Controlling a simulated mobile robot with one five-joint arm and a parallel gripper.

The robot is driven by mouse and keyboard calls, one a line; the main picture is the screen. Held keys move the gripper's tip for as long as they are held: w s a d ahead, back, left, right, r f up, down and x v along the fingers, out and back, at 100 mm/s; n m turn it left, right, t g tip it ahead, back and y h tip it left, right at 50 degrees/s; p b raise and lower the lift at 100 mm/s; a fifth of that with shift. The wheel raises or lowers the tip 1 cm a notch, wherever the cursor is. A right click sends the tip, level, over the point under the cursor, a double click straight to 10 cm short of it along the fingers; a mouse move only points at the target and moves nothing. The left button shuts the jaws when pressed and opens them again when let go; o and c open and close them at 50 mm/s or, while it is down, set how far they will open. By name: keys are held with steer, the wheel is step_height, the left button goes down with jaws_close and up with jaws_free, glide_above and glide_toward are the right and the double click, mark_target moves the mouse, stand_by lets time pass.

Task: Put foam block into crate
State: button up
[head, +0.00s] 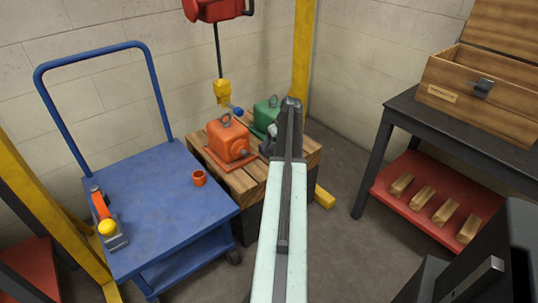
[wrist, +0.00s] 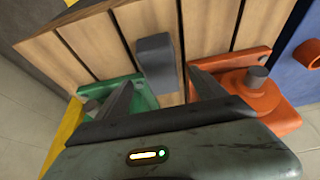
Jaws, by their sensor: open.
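A grey block (wrist: 155,60), which looks like the foam block, lies on a wooden slatted top (wrist: 95,45) in the wrist view. My gripper (wrist: 160,76) is open, its two fingers spread to the left and right of the block's near end. I see gaps between the fingers and the block; I cannot tell how high the fingers are. In the head view my arm covers much of this spot. A wooden box with a raised lid (head: 440,98), possibly the crate, stands on the dark table at right.
An orange motor (head: 228,140) and a green motor (head: 266,112) stand on the slatted top, close beside my fingers. A yellow hoist hook (head: 222,92) hangs above. A blue cart (head: 160,215) stands at left. The dark table (head: 400,103) has wooden blocks on its red shelf (head: 390,192).

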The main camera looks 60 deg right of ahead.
mark_target(272, 148)
steer(key=b+x, duration=0.4)
steer(key=x, duration=0.1)
steer(key=shift+w, duration=0.15)
steer(key=shift+r, duration=0.15)
steer(key=shift+f, duration=0.25)
steer(key=shift+c, duration=0.3)
steer(key=c, duration=1.5)
steer(key=shift+r, duration=0.1)
